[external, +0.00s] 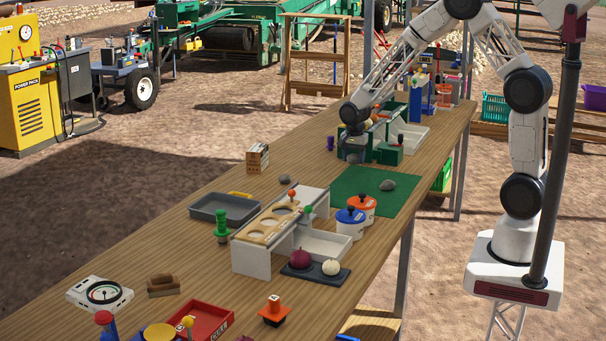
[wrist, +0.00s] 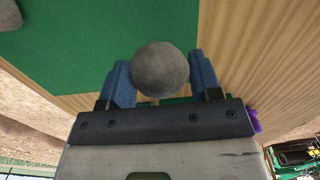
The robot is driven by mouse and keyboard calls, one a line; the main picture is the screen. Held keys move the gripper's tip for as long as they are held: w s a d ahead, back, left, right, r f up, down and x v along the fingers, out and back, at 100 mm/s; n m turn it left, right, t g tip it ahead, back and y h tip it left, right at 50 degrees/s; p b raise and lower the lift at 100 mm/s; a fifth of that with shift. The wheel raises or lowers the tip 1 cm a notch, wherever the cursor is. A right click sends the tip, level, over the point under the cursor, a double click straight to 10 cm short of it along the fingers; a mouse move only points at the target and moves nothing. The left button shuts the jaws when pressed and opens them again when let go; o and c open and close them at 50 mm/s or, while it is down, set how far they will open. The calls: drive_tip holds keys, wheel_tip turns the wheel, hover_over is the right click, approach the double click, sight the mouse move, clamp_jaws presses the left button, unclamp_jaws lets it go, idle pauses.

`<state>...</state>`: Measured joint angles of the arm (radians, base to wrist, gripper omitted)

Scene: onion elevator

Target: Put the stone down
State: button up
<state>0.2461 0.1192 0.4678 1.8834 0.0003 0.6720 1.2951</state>
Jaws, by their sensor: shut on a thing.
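My gripper (external: 354,150) hangs over the table near the back edge of the green mat (external: 352,192). In the wrist view my gripper (wrist: 162,82) is shut on a rounded grey stone (wrist: 160,70), with a blue finger on each side of it. The stone hides part of the green mat (wrist: 85,45) behind it. In the external view a grey stone (external: 387,185) lies on the mat, and another grey stone (external: 284,179) lies on bare wood left of the mat. I cannot tell the held stone's exact height.
A small box (external: 257,157) and a grey tray (external: 224,208) stand to the left. Orange-lidded (external: 361,207) and blue-lidded pots (external: 350,221) stand at the mat's front edge. The mat's middle is mostly clear.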

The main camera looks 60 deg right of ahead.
drive_tip(key=s+a+n, duration=0.1)
drive_tip(key=s+a, duration=0.2)
drive_tip(key=s, duration=0.2)
drive_tip(key=s+a+n, duration=0.1)
drive_tip(key=s+a, duration=0.2)
drive_tip(key=s, duration=0.3)
drive_tip(key=s+a+n, duration=0.1)
drive_tip(key=s+a, duration=0.2)
drive_tip(key=s, duration=0.2)
drive_tip(key=shift+s+a+r+n, duration=0.15)
drive_tip(key=shift+s+r+n, duration=0.15)
drive_tip(key=shift+r+n, duration=0.1)
drive_tip(key=shift+s+a+f, duration=0.15)
drive_tip(key=shift+s+a, duration=0.1)
drive_tip(key=shift+s, duration=0.45)
hover_over(352, 182)
drive_tip(key=shift+a+f, duration=0.25)
drive_tip(key=shift+f, duration=0.5)
drive_tip(key=shift+f, duration=1.75)
drive_tip(key=shift+f, duration=0.15)
drive_tip(key=o, duration=1.1)
